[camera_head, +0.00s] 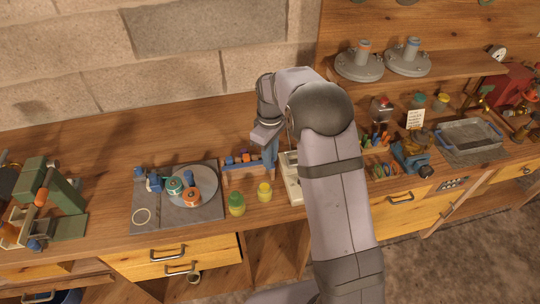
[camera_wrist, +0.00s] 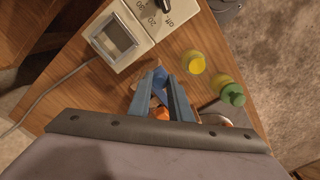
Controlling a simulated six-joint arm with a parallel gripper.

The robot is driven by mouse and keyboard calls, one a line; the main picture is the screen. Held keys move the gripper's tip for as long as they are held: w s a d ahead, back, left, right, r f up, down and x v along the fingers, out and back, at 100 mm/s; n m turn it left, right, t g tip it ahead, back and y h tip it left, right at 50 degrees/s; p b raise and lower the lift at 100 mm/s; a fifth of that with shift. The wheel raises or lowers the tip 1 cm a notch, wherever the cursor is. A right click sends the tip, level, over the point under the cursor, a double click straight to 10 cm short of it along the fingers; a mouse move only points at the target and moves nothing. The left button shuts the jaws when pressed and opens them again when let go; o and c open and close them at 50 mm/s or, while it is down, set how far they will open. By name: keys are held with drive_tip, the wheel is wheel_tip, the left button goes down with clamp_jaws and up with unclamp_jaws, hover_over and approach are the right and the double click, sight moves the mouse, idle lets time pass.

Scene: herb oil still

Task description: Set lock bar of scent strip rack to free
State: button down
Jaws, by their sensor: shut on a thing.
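A small wooden rack (camera_head: 233,177) with blue, orange and dark-topped items stands on the bench, left of my arm; it appears to be the scent strip rack. My gripper (camera_head: 271,157) points down at the rack's right end. In the wrist view its two blue-grey fingers (camera_wrist: 164,80) close around a small blue piece (camera_wrist: 159,83) at the rack, which may be the lock bar. An orange item (camera_wrist: 161,113) shows between the fingers farther back. The fingers and gripper body hide most of the rack in the wrist view, and the bar's setting cannot be read.
A cream device with a dial (camera_wrist: 124,34) stands close beside my gripper. A yellow-capped jar (camera_head: 264,192) and a green-capped jar (camera_head: 236,204) stand in front of the rack. A grey plate with spools (camera_head: 150,212) lies to the left.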

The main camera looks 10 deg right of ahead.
drive_tip(key=shift+s, duration=0.9)
drive_tip(key=shift+f, duration=0.1)
drive_tip(key=c, duration=1.6)
unclamp_jaws()
drive_tip(key=shift+s, duration=0.15)
drive_tip(key=shift+r+b, duration=1.3)
drive_tip(key=shift+r, duration=2.45)
drive_tip(key=s+f+m, duration=0.2)
drive_tip(key=s+m, duration=0.1)
drive_tip(key=s, duration=0.5)
drive_tip(key=s+d+f+m, duration=0.1)
drive_tip(key=s+f+m, duration=0.1)
drive_tip(key=s, duration=0.6)
drive_tip(key=s+f+m, duration=0.2)
drive_tip(key=s+m, duration=0.2)
drive_tip(key=s, duration=0.4)
drive_tip(key=shift+s+d+f, duration=0.2)
drive_tip(key=shift+s+f, duration=0.1)
drive_tip(key=shift+f, duration=0.1)
